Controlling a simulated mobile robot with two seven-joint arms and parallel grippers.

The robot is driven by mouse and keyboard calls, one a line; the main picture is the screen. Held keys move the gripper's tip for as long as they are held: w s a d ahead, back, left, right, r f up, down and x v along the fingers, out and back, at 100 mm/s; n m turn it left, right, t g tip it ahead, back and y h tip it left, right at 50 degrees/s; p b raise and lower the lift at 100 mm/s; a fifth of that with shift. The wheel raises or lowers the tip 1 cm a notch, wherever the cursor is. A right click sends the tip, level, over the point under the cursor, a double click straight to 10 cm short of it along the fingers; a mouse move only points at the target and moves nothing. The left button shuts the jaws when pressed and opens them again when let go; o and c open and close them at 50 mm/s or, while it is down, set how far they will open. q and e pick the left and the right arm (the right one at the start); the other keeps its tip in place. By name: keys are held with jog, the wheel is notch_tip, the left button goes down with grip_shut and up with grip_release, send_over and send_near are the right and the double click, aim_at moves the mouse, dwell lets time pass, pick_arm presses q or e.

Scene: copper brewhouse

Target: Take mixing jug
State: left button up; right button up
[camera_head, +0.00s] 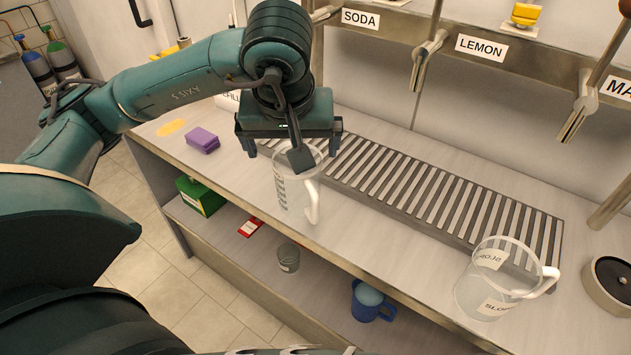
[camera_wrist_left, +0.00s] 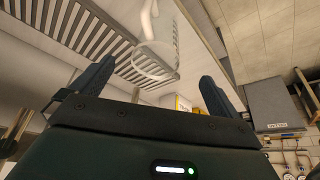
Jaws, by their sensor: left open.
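A clear jug with measuring marks and a white handle (camera_head: 296,196) stands upright on the counter near its front edge. I take it for the mixing jug. My left gripper (camera_head: 292,148) is open at the jug's rim and hides part of its top. In the left wrist view the jug (camera_wrist_left: 158,50) shows ahead, between and beyond the two spread fingers; I cannot tell whether they touch it. A second clear jug, labelled SLOPS (camera_head: 484,290), stands at the right of the counter. My right gripper is not in view.
A slatted drip grate (camera_head: 430,190) runs behind the jugs, under taps labelled SODA and LEMON. A purple sponge-like block (camera_head: 202,140) lies to the left. The lower shelf holds a green box (camera_head: 201,196), a grey cup (camera_head: 288,258) and a blue mug (camera_head: 368,302).

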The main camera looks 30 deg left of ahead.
aim_at(297, 180)
pick_arm(q)
jog(key=x, duration=0.7)
jog(key=shift+a+f+b, duration=0.1)
jog(key=shift+f+b, duration=0.1)
jog(key=shift+b, duration=0.2)
jog(key=shift+d+p+x, duration=0.2)
jog(key=shift+p+x, duration=0.2)
jog(key=shift+x, duration=2.35)
jog(key=c, duration=1)
jog(key=shift+c, duration=0.2)
notch_tip(297, 180, up, 10)
jog(key=o, duration=0.5)
jog(key=c, duration=0.7)
